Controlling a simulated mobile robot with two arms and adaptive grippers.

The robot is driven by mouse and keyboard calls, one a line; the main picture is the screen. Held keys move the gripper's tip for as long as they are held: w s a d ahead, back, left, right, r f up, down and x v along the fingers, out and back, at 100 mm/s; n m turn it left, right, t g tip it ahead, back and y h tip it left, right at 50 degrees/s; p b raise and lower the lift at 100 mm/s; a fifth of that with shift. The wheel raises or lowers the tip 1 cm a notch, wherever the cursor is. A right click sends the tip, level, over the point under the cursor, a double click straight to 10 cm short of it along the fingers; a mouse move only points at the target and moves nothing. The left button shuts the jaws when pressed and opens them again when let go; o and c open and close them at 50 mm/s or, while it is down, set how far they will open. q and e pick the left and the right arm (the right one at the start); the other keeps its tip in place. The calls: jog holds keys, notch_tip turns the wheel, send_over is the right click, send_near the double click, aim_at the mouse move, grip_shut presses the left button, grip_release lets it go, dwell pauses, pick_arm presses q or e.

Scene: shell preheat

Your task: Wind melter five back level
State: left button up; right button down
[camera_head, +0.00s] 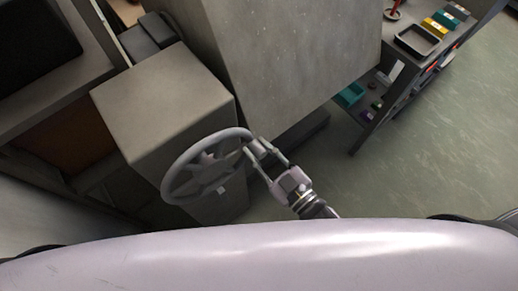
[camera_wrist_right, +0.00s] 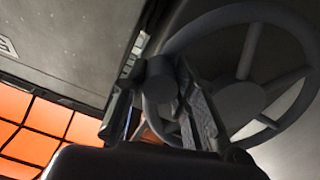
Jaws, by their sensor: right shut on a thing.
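A grey spoked handwheel (camera_head: 208,160) stands on the near side of a grey box-shaped housing (camera_head: 165,100) in the head view. It also shows in the wrist view (camera_wrist_right: 238,102). My right gripper (camera_head: 258,152) is at the wheel's right rim, shut on the crank knob. The dark, round-ended knob (camera_wrist_right: 160,78) lies between the fingers in the wrist view. A large grey block (camera_head: 295,60), perhaps the melter body, rises behind and right of the wheel; no number on it is legible. My left gripper is not in view.
Orange panels (camera_wrist_right: 40,125) in a dark grid show at the wrist view's lower left. A shelf unit with a metal tray (camera_head: 417,40) and small coloured boxes stands at the upper right. The green floor (camera_head: 440,150) at right is clear.

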aim_at(202, 151)
jog(key=shift+s+a+r+n+p, duration=1.15)
jog(key=shift+a+r+n, duration=0.7)
jog(key=shift+n, duration=1.2)
jog(key=shift+s+a+r+n+p, duration=0.9)
jog(key=shift+a+r+n+p, duration=0.45)
jog(key=shift+r+n, duration=1.3)
jog(key=shift+s+a+r+n+p, duration=1.1)
jog(key=shift+a+r+n, duration=0.55)
jog(key=shift+n, duration=1.75)
jog(key=c, duration=1.5)
grip_release()
jog(key=shift+o, duration=1)
jog(key=shift+a+f, duration=0.15)
jog(key=shift+f, duration=0.1)
